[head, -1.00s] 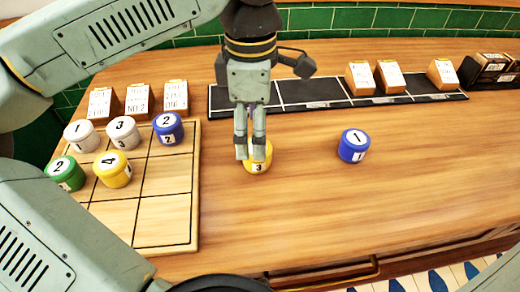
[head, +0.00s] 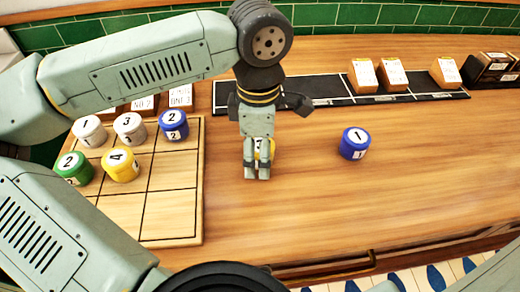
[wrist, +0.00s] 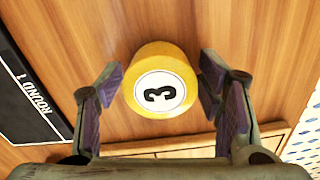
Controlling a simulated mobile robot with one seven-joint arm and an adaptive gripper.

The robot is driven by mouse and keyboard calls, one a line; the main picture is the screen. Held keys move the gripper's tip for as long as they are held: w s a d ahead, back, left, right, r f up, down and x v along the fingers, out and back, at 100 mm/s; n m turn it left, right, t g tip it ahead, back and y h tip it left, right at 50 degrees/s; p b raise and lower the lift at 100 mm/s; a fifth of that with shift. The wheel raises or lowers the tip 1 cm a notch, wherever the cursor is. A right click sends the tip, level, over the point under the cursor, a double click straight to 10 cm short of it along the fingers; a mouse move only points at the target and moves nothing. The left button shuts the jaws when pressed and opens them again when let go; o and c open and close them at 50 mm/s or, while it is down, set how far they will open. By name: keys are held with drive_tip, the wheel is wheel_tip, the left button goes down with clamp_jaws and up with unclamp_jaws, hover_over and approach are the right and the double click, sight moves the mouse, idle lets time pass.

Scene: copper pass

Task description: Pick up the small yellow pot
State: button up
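A yellow pot numbered 3 (head: 271,148) stands on the wooden counter, mostly hidden behind my gripper in the head view. In the wrist view this yellow pot (wrist: 161,82) shows its white lid label, and it lies between and just beyond the fingertips. My gripper (head: 257,177) points down; it also shows in the wrist view (wrist: 160,75), open, with a finger on each side and gaps to the pot. Another yellow pot, numbered 4 (head: 121,165), stands on the grid board at the left.
The wooden grid board (head: 170,217) also holds white pots 1 (head: 90,131) and 3 (head: 130,128), blue pot 2 (head: 173,125) and green pot 2 (head: 75,168). Blue pot 1 (head: 354,143) stands alone to the right. A black strip (head: 320,92) with card blocks lies behind. The front counter is clear.

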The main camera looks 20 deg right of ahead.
drive_tip(key=c, duration=1)
drive_tip(key=shift+c, duration=0.4)
drive_tip(key=shift+r, duration=0.15)
